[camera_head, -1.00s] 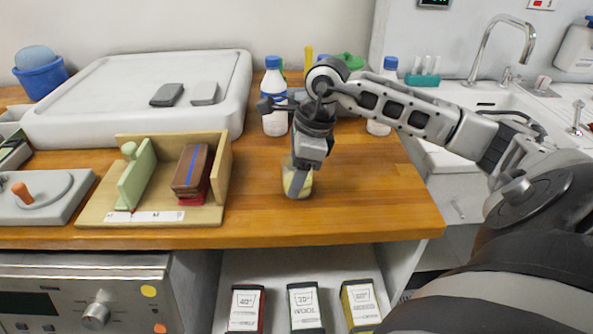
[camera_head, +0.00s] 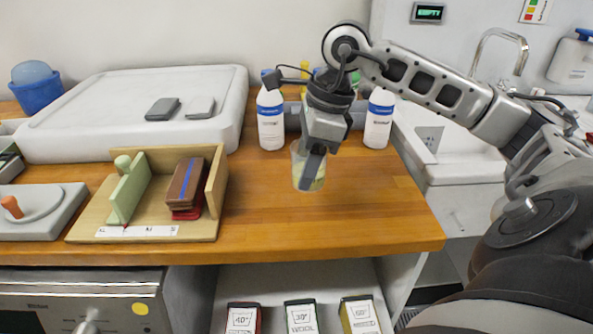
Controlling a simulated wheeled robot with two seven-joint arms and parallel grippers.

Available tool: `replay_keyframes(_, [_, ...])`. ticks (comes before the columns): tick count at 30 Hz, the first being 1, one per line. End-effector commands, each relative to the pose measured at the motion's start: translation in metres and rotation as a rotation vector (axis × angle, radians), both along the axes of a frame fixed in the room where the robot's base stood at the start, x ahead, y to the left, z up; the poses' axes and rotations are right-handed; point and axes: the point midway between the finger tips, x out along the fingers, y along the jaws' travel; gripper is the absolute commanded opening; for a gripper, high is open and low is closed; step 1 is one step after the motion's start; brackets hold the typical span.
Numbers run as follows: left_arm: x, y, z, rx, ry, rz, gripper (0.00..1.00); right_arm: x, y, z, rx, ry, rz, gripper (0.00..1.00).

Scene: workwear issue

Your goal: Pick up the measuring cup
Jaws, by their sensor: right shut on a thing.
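The measuring cup (camera_head: 298,177) is a small clear cup with a yellowish tint, over the right part of the wooden counter. My right gripper (camera_head: 311,178) comes down from above and is shut on the cup, with a finger in front of it. The cup appears raised a little above the counter. The far finger and part of the cup are hidden. My left gripper is not in view.
White bottles with blue caps (camera_head: 270,118) (camera_head: 378,118) stand behind the cup on both sides. A wooden sizing stand (camera_head: 200,230) with brown and green pieces is to the left. The counter's front (camera_head: 330,225) is clear. A sink (camera_head: 455,165) lies to the right.

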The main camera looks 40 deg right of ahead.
Motion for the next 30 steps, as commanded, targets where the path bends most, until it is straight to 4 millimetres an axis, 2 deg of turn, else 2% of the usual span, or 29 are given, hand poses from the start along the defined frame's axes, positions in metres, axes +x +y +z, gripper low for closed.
replay_keyframes(4, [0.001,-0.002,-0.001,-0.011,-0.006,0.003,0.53,-0.014,0.0,0.016,-0.004,-0.004,-0.002,0.31])
replay_keyframes(10, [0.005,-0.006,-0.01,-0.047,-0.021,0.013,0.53,-0.038,0.001,0.022,-0.007,0.001,-0.003,0.31])
replay_keyframes(21, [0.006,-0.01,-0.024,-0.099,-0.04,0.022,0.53,-0.071,0.003,0.038,-0.004,-0.006,-0.003,0.31])
replay_keyframes(30, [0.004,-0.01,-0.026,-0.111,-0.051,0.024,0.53,-0.092,0.005,0.05,-0.001,-0.003,-0.001,0.31])
